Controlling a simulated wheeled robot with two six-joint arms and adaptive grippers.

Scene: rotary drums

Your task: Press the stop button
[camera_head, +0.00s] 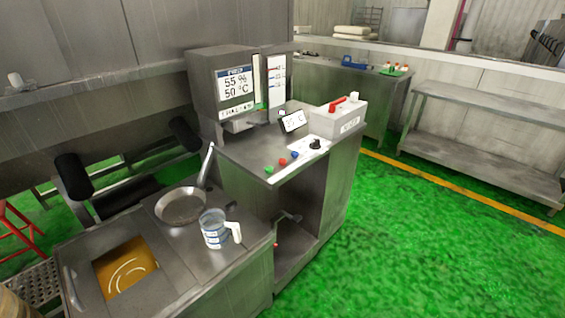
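The control cabinet (240,150) stands in the middle of the view. A second red part, a red handle (337,104), is on a white box (338,118) behind. Neither of my grippers shows in this view.
A screen (236,87) reading 55 % and 50 °C rises behind the buttons. A pan (181,205) and a measuring jug (214,229) stand on the lower counter at front left. Green floor (390,240) to the right is clear, up to a steel shelf (480,100).

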